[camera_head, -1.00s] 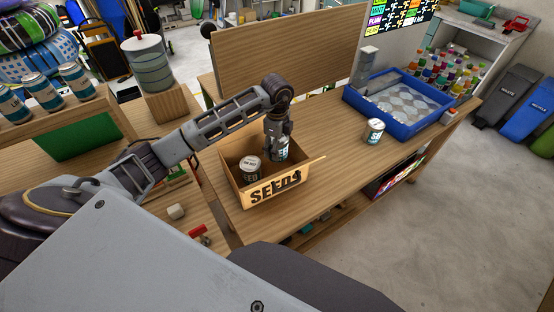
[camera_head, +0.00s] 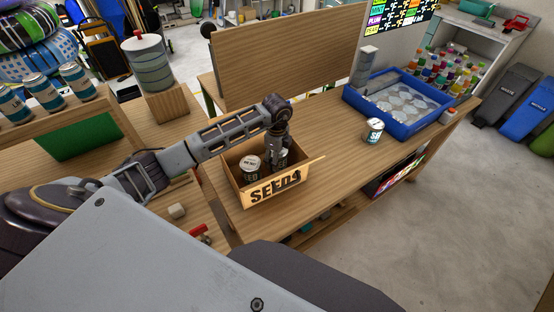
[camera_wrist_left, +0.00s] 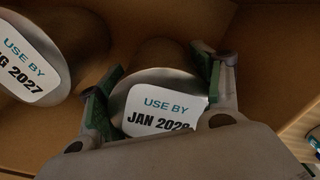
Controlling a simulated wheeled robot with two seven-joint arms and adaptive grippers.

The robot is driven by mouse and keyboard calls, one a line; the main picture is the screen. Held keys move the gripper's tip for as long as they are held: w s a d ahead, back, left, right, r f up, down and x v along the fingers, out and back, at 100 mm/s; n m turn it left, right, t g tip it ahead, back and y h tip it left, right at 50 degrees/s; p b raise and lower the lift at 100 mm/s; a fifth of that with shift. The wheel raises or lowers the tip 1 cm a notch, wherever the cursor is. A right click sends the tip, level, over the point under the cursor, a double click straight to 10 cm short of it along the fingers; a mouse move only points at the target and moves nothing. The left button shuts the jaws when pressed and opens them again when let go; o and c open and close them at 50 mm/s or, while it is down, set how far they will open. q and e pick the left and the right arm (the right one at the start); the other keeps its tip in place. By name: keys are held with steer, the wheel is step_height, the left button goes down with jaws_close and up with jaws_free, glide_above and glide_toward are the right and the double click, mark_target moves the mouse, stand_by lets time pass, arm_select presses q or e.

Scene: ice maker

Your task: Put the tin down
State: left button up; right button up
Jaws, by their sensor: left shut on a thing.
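My left gripper (camera_head: 277,152) reaches down into a cardboard box marked SEEDS (camera_head: 276,190) on the wooden table. It is shut on a tin (camera_head: 282,158), mostly hidden by the gripper and the box wall in the head view. In the left wrist view the gripper (camera_wrist_left: 158,100) has its green-padded fingers on both sides of this tin (camera_wrist_left: 160,95), whose lid label reads USE BY JAN and a partly covered year. A second tin (camera_head: 250,165) stands in the box to its left; in the wrist view this tin (camera_wrist_left: 40,60) has a label ending 2027. My right gripper is not in view.
Another tin (camera_head: 374,131) stands on the table right of the box, near the blue tray (camera_head: 408,122) of round items. A wooden panel (camera_head: 290,50) stands behind. The tabletop (camera_head: 330,135) between box and tray is clear.

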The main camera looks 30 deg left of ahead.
arm_select(q)
steer(key=shift+f, duration=0.6)
steer(key=o, duration=1.1)
step_height(320, 180, up, 11)
steer(key=shift+f+b, duration=0.1)
steer(key=shift+b, duration=0.55)
steer(key=shift+r, duration=0.6)
